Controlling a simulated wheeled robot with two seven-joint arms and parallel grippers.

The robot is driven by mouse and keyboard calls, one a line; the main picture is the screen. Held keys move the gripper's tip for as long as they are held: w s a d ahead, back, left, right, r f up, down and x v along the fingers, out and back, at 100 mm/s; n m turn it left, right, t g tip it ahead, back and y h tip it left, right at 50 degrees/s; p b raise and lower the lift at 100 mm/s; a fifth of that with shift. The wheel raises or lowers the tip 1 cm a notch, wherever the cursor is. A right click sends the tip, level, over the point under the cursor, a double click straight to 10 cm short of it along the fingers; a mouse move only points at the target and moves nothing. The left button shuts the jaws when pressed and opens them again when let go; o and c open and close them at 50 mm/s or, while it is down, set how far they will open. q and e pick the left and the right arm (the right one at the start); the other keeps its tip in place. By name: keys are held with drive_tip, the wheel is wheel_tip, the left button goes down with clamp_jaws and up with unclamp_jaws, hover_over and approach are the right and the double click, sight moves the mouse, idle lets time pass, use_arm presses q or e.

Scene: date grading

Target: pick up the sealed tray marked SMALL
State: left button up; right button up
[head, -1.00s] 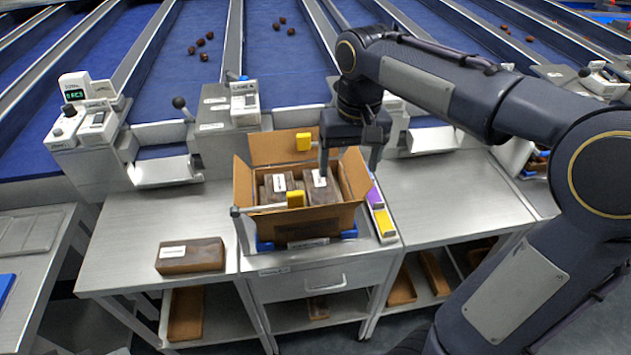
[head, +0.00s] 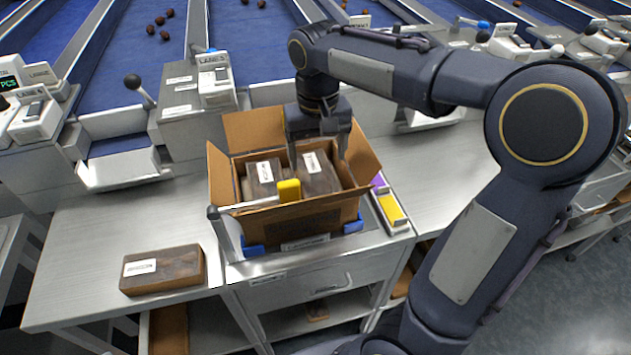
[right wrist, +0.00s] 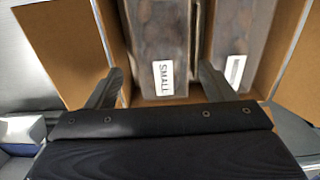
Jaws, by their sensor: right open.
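An open cardboard carton (head: 232,130) holds dark sealed trays side by side. In the right wrist view, one tray (right wrist: 160,35) has a white label reading SMALL. It appears to be the right-hand tray (head: 318,182) in the head view, where its label is too small to read. A second tray (head: 262,190) lies to its left; in the right wrist view it is on the right (right wrist: 240,40). My right gripper (head: 318,158) is open and empty, pointing down into the carton with fingers either side of the SMALL tray. Their depth beside it is unclear. My left gripper is out of view.
Another labelled tray (head: 165,272) lies on the steel bench (head: 90,235) at left. A purple-and-yellow holder (head: 390,205) stands right of the carton. Lane machines line the back.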

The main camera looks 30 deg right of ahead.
sight(316, 175)
wheel_tip(316, 175, down, 5)
drive_tip(key=shift+a+f, duration=0.1)
drive_tip(key=shift+a, duration=0.05)
drive_tip(key=c, duration=0.8)
